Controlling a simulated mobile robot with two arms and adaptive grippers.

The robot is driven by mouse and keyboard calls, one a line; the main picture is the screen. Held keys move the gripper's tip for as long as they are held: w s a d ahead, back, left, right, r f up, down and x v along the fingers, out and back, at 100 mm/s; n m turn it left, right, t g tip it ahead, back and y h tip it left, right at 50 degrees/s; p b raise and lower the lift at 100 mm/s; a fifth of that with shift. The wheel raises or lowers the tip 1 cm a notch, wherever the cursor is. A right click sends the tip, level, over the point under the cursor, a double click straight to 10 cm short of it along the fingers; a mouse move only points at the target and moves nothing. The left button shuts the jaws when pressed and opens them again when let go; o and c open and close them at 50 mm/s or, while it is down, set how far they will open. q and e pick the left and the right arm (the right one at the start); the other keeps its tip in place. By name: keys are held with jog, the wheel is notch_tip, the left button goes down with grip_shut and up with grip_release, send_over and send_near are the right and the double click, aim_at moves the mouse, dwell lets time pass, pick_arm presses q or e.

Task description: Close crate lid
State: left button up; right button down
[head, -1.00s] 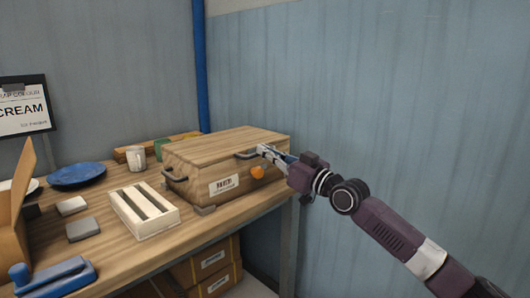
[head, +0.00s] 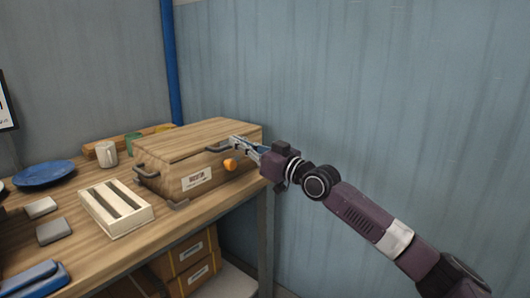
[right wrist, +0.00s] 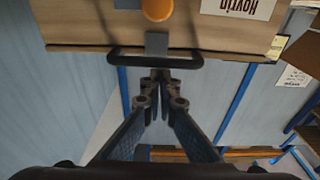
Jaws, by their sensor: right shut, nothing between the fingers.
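The wooden crate (head: 222,178) stands on the workbench, with a label and an orange round piece (head: 230,165) on its front. Its lid (head: 200,138) lies across the top; I cannot tell whether it is fully flush. A dark handle (head: 148,173) is at the crate's left. Another dark bar handle (right wrist: 155,60) shows in the right wrist view, beside a grey latch-like plate (right wrist: 157,43). My right gripper (head: 236,143) is at the front right upper edge of the crate. In the right wrist view its fingers are together and empty, with the tips close to the bar handle; contact is unclear. My left gripper is not in view.
A white slatted tray (head: 143,220), grey blocks (head: 53,231), a blue plate (head: 44,174) and a mug (head: 107,153) are on the workbench (head: 150,252) left of the crate. A blue pole (head: 171,60) and wall stand behind. Cardboard boxes (head: 193,265) are below.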

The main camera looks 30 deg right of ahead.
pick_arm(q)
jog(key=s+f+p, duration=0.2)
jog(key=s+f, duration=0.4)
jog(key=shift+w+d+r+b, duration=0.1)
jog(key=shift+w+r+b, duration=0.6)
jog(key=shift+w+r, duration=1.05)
pick_arm(e)
jog(key=v, duration=0.9)
jog(key=shift+s, duration=0.2)
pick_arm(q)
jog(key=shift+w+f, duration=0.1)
pick_arm(e)
jog(key=shift+f, duration=0.15)
